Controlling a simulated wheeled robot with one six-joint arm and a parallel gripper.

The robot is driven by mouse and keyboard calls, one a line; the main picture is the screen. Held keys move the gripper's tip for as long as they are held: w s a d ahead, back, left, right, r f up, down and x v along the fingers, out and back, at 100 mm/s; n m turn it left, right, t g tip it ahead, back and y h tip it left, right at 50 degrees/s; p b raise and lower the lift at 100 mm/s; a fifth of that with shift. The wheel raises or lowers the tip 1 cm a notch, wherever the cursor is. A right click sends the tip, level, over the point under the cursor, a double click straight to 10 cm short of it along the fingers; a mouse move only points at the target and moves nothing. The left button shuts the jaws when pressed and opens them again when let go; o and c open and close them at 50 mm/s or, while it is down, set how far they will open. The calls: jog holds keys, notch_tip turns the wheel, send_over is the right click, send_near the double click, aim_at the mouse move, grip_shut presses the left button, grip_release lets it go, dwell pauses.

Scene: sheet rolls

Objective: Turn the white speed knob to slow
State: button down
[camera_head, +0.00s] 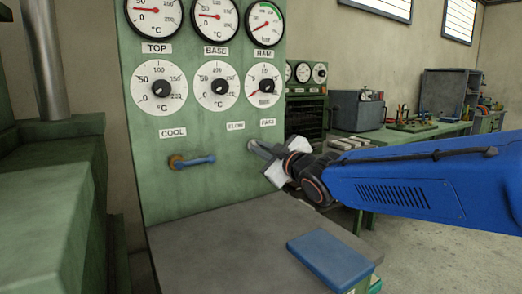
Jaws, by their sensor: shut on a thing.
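The white speed knob (251,145) is on the green panel (215,185), below and between two small labels. The left label (236,126) appears to read SLOW and the right label (267,122) FAST. My gripper (260,150) comes in from the right and is shut on the knob, with its fingertips at the panel face. The fingers hide part of the knob, and I cannot tell which way it points.
A blue-handled valve (192,161) under the COOL label sticks out to the left of the knob. Dials with black knobs and gauges fill the panel above. A grey tabletop (225,240) with a blue block (330,260) lies below my arm.

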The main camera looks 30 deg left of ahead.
jog(key=shift+n, duration=0.3)
jog(key=c, duration=1.8)
grip_release()
jog(key=shift+c, duration=0.2)
jog(key=shift+d, duration=0.1)
jog(key=v, duration=1.7)
jog(key=shift+d, duration=0.2)
